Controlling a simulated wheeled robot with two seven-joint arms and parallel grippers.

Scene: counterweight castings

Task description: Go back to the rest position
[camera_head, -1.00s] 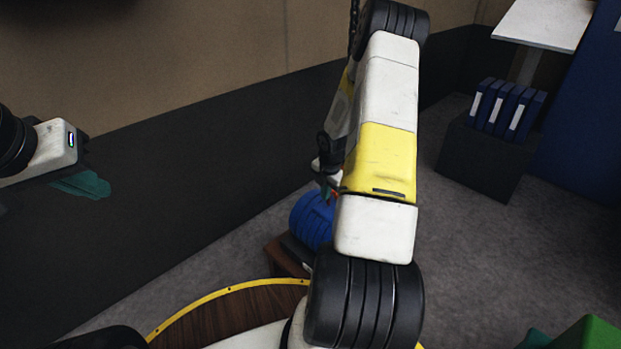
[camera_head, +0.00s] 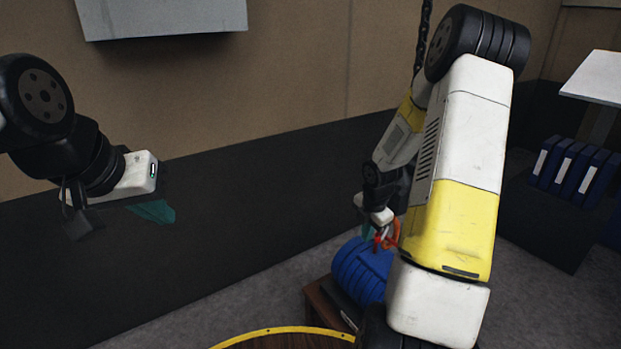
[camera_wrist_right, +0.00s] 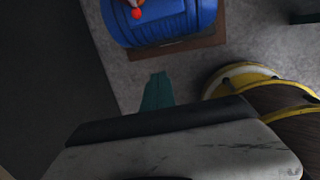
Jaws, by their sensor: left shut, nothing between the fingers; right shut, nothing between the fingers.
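My left gripper (camera_head: 152,211) is at the left of the head view, with thin teal fingers shut and empty in front of the dark lower wall. My right arm arches up across the right of the head view. Its white gripper body (camera_head: 374,212) hangs down near a blue ribbed casting (camera_head: 360,272). In the right wrist view the right gripper's teal fingers (camera_wrist_right: 157,92) are shut and empty. They point toward the blue casting (camera_wrist_right: 170,25) and appear apart from it. In the head view the right fingertips are small and hard to make out.
The casting, with a red-orange fitting (camera_head: 393,234) on top, sits on a brown wooden base (camera_head: 325,308). A round wooden top with a yellow rim (camera_head: 270,332) is at the bottom. A chain (camera_head: 424,35) hangs behind my right arm. Blue binders (camera_head: 572,172) stand on a dark box at right.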

